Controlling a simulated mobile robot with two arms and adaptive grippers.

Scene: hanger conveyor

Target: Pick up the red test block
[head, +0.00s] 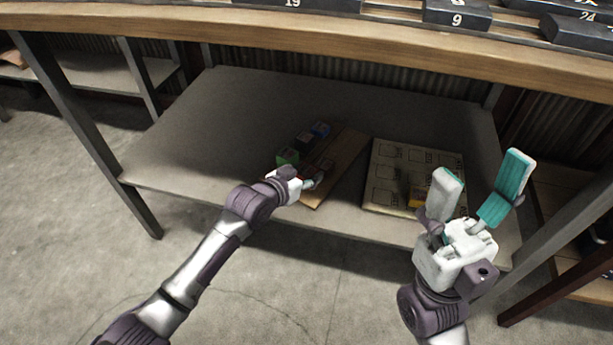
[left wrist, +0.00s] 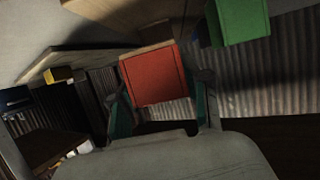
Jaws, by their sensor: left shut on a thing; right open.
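The red test block (left wrist: 155,76) shows in the left wrist view between the two fingers of my left gripper, which is shut on it. In the head view my left gripper (head: 308,180) is low over the near end of a brown board (head: 344,158) on the lower shelf. The red block cannot be made out there, as the gripper covers that spot. My right gripper (head: 481,178) is open and empty, in front of the shelf's right side, with its fingers pointing up.
A green block (head: 287,156) sits just beyond my left gripper, with a dark block (head: 304,141) and a blue block (head: 321,129) behind it. The wooden tabletop (head: 300,38) overhangs the shelf. The shelf's left side (head: 200,140) is clear.

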